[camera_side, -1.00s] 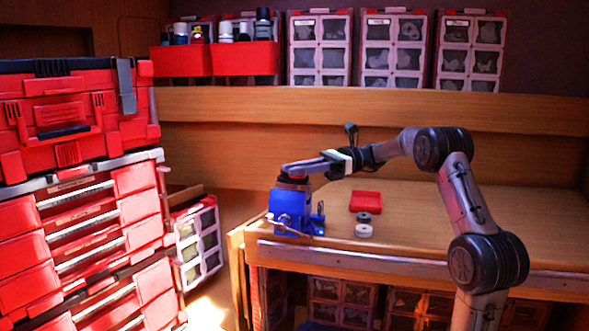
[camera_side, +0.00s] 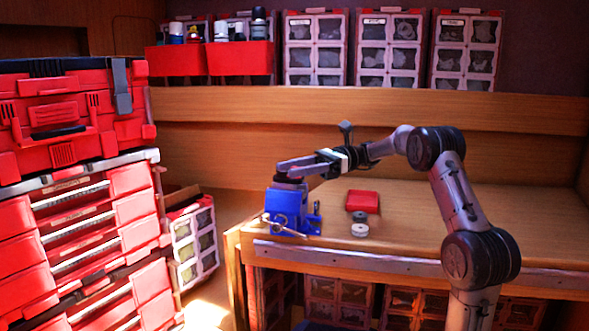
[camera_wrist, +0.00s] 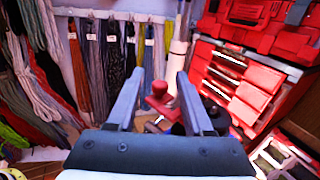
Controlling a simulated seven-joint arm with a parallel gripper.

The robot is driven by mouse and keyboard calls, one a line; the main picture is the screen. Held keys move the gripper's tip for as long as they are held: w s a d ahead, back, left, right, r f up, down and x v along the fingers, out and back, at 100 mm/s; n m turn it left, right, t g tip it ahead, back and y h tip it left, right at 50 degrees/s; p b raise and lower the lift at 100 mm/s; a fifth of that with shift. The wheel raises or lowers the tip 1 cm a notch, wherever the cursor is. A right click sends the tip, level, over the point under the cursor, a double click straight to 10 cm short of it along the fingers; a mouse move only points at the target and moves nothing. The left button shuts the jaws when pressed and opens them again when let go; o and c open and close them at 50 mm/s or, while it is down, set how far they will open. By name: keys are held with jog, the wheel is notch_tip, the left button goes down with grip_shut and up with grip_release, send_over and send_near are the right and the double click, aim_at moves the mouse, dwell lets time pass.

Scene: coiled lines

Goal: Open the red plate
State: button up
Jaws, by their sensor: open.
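A flat red block (camera_side: 362,201), the only plate-like red thing on the bench, lies to the right of a blue vise (camera_side: 287,208). My gripper (camera_side: 283,170) is just above the top of the vise at the bench's left end, apart from the red block. In the wrist view my gripper (camera_wrist: 157,82) has its two fingers spread apart. A red piece with a knob-like top (camera_wrist: 158,92) shows between and beyond the fingers. I cannot tell whether the fingers touch it. The vise top under the fingers is partly hidden.
A dark ring (camera_side: 360,216) and a pale ring (camera_side: 360,230) lie in front of the red block. Red drawer cabinets (camera_side: 85,240) stand left, across a gap from the bench. Coiled lines (camera_wrist: 90,65) hang in the wrist view. The bench's right part (camera_side: 540,230) is clear.

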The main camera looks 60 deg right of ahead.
notch_tip(320, 180, up, 7)
jog(key=s+d, duration=0.1)
jog(key=d, duration=0.1)
jog(key=shift+s+d, duration=0.15)
jog(key=shift+d, duration=0.15)
dwell(0.3)
